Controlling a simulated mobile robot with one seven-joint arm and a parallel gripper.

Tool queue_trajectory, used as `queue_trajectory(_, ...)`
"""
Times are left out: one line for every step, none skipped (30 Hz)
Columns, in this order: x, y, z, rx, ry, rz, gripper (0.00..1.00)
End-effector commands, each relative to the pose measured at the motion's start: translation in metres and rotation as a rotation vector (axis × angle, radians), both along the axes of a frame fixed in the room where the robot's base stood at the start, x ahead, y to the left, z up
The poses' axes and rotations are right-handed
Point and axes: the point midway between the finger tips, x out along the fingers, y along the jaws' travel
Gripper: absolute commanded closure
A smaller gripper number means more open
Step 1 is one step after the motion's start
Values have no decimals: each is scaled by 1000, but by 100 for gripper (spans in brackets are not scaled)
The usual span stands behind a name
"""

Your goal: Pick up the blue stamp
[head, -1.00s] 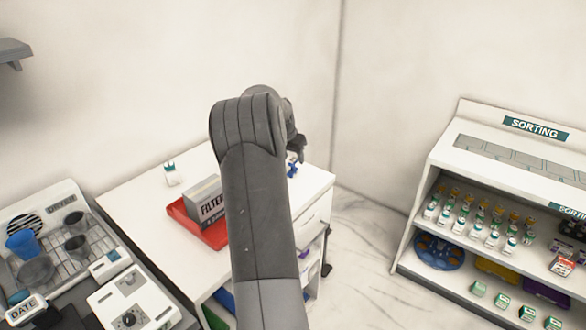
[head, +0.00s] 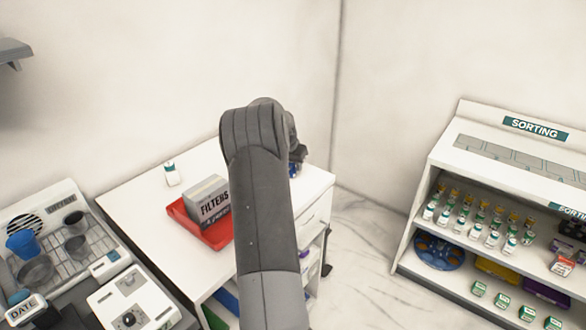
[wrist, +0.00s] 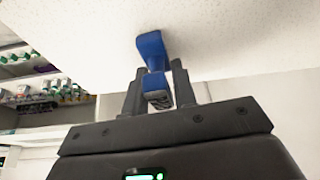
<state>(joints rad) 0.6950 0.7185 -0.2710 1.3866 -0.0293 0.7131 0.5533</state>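The blue stamp (wrist: 152,52) shows in the wrist view against the white counter surface, its near end between the two dark fingers of my gripper (wrist: 158,82). The fingers stand close on either side of it. I cannot tell whether they press on it or leave a small gap. In the head view my gripper (head: 298,155) is low over the right back part of the white counter (head: 150,220), mostly behind my arm. Only a bit of the blue stamp (head: 293,170) shows below it there.
A red tray (head: 190,227) with a filters box (head: 207,199) is left of my arm. A small white bottle (head: 172,174) stands behind it. A dryer rack (head: 75,262) is at the left. A sorting shelf (head: 440,240) with several vials is at the right.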

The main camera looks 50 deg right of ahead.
Motion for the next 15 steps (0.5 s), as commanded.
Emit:
queue_trajectory(0,0,0,0,0,0,80)
queue_trajectory(0,0,0,0,0,0,82)
queue_trajectory(0,0,0,0,0,0,85)
queue_trajectory(0,0,0,0,0,0,88)
queue_trajectory(0,0,0,0,0,0,90)
queue_trajectory(0,0,0,0,0,0,93)
queue_trajectory(0,0,0,0,0,0,96)
queue_trajectory(0,0,0,0,0,0,98)
queue_trajectory(0,0,0,0,0,0,99)
queue_trajectory(0,0,0,0,0,0,99)
queue_trajectory(0,0,0,0,0,0,99)
queue_trajectory(0,0,0,0,0,0,99)
queue_trajectory(0,0,0,0,0,0,100)
queue_trajectory(0,0,0,0,0,0,100)
queue_trajectory(0,0,1,0,0,0,100)
